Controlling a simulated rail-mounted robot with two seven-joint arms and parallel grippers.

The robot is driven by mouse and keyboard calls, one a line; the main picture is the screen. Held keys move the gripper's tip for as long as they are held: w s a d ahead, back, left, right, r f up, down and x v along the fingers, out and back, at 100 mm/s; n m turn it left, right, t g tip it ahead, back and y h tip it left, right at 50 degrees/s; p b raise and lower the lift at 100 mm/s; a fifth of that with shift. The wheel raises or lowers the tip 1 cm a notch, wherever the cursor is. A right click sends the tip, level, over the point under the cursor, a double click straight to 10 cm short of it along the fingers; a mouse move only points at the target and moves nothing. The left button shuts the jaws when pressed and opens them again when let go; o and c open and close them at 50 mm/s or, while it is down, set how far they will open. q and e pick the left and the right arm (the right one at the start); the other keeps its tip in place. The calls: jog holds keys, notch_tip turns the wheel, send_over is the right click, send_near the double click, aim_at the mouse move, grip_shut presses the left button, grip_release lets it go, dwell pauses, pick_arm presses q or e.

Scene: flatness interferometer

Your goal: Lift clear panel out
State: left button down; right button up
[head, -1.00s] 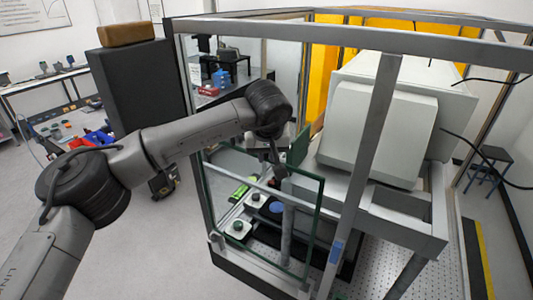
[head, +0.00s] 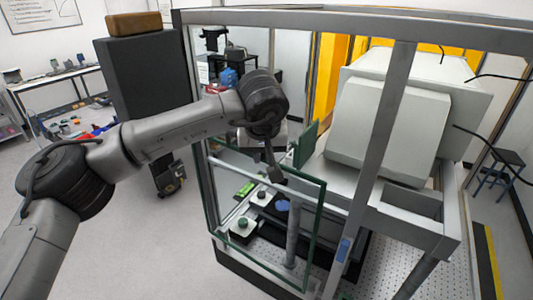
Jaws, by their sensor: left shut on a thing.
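The clear panel (head: 256,208) is a see-through pane with dark green edges. It stands upright, slightly tilted in the picture, at the front left opening of the metal-framed enclosure. My left gripper (head: 275,173) is at the middle of its top edge, shut on it; the fingers are small and partly hidden by my wrist. Whether the pane's bottom edge touches the enclosure base cannot be told. My right gripper is not in view.
The enclosure's grey post (head: 375,165) and top rail (head: 330,25) stand close right of and above my arm. A pale instrument housing (head: 390,130) fills the right inside. A dark cabinet (head: 145,85) stands left. Open floor lies at lower left.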

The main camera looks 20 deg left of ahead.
pick_arm(q)
jog(key=s+a+r+b, duration=0.1)
jog(key=s+b, duration=0.1)
jog(key=s, duration=0.5)
jog(key=shift+r+b, duration=0.25)
jog(key=shift+b, duration=0.05)
dwell(0.6)
jog(key=shift+s+a, duration=0.1)
jog(key=shift+s, duration=0.05)
